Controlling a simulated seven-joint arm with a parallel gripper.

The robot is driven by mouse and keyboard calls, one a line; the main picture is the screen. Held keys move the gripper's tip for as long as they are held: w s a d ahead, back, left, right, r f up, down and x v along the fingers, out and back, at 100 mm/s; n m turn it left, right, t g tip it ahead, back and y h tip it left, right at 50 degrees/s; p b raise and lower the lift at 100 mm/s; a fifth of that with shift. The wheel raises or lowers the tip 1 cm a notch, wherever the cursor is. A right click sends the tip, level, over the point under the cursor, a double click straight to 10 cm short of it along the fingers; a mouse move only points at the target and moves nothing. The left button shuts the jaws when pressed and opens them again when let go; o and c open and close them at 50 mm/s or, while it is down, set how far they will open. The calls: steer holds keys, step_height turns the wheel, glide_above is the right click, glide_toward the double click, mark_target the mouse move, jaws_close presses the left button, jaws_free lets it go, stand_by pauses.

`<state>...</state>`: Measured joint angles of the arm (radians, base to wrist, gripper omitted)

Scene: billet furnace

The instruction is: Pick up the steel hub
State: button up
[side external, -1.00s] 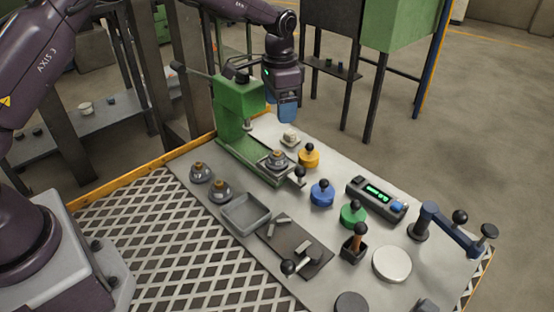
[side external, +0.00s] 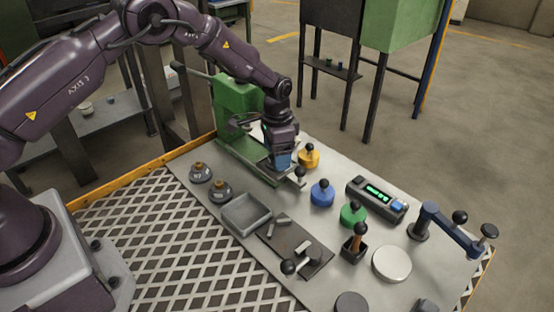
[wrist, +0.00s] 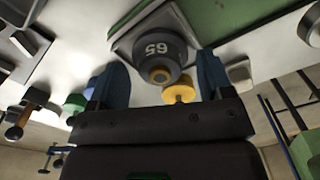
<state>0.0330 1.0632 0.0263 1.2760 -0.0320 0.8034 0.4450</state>
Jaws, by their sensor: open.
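A dark grey steel hub (wrist: 158,50) marked 65, with a brass-coloured centre, sits on a square plate (wrist: 122,45) in the wrist view. The plate is at the foot of the green press (side external: 238,105). My gripper (side external: 279,164) is low over this plate in the side view and hides the hub there. In the wrist view my blue fingers (wrist: 162,78) are open, one on either side of the hub. I cannot tell whether they touch it.
A grey tray (side external: 246,214) and a dark plate with small metal parts (side external: 296,252) lie in front. Yellow (side external: 309,157), blue (side external: 322,194) and green (side external: 352,214) knobbed pieces stand to the right. A lit display box (side external: 377,195) and a blue crank arm (side external: 447,228) are farther right.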

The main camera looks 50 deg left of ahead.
steer(key=shift+f, duration=0.1)
steer(key=c, duration=1.3)
